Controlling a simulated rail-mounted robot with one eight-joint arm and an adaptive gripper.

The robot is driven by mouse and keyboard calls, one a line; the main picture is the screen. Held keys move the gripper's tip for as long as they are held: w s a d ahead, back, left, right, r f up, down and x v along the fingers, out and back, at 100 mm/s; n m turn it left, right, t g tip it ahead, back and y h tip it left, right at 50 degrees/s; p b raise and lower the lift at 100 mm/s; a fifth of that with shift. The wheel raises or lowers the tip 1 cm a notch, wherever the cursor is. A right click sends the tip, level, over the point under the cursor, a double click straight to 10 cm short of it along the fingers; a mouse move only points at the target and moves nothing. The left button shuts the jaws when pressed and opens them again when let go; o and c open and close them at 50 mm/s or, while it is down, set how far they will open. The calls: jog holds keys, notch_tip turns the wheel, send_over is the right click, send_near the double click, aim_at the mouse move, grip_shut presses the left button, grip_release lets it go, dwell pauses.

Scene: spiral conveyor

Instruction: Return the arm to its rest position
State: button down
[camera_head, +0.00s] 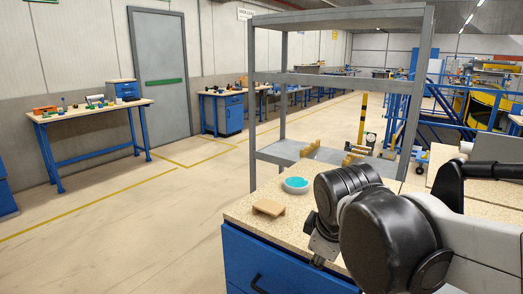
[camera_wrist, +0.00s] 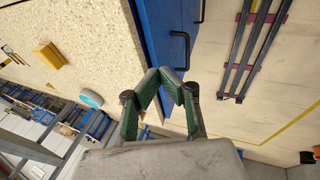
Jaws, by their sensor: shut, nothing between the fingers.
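My arm reaches in from the right of the head view, bent over the front of a speckled worktop (camera_head: 240,212). My gripper (camera_wrist: 170,80) shows in the wrist view with its green-sided fingers shut and nothing held. It is over the edge of the blue drawer unit (camera_wrist: 163,30), apart from the items on the top. In the head view the arm's dark joints hide most of the worktop's right part, and the fingertips are hard to make out.
A small tan block (camera_head: 269,207) and a turquoise-filled round dish (camera_head: 296,185) lie on the worktop left of my arm. A grey metal shelf rack (camera_head: 262,100) stands behind. A blue drawer front (camera_head: 285,268) with a black handle is below. Floor to the left is clear.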

jog(key=s+d+m+t+p, duration=0.2)
jog(key=s+d+m, duration=0.5)
jog(key=s+m, duration=0.3)
jog(key=shift+d+m, duration=0.3)
jog(key=shift+m, duration=0.4)
jog(key=shift+s+d+r, duration=0.1)
dwell(0.4)
